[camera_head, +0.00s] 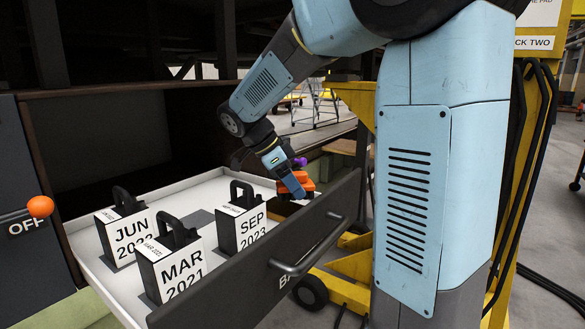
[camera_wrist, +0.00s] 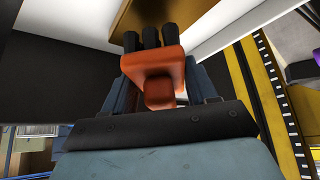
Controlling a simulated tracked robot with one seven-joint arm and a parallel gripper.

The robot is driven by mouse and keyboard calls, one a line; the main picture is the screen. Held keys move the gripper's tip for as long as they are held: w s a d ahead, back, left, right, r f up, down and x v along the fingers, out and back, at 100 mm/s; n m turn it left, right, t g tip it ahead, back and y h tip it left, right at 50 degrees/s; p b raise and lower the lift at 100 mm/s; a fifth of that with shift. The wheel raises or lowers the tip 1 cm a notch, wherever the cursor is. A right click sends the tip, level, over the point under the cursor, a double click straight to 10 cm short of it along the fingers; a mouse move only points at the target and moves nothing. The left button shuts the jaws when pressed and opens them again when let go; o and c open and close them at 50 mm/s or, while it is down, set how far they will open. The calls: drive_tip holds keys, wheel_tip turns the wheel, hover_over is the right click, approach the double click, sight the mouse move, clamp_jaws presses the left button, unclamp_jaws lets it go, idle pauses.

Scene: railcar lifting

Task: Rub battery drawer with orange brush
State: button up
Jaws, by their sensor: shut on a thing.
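The battery drawer (camera_head: 282,262) is pulled open, with a dark front, a bar handle and a white inner tray. Three dated black-and-white batteries stand in it: JUN 2022 (camera_head: 122,234), MAR 2021 (camera_head: 172,272) and SEP 2023 (camera_head: 241,230). My gripper (camera_head: 292,186) is shut on the orange brush (camera_head: 307,184) at the drawer's far right end, just behind the front panel. The wrist view shows the orange brush (camera_wrist: 153,65) between my fingers, its black bristles pointing toward a brown surface. Whether the bristles touch the drawer cannot be told.
A dark cabinet (camera_head: 110,130) surrounds the drawer. An orange knob (camera_head: 40,206) marked OFF is at the left. A yellow frame (camera_head: 350,285) stands at the right. The drawer's right end has bare tray floor.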

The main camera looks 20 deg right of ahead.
sight(297, 172)
drive_tip(key=shift+r, duration=2.05)
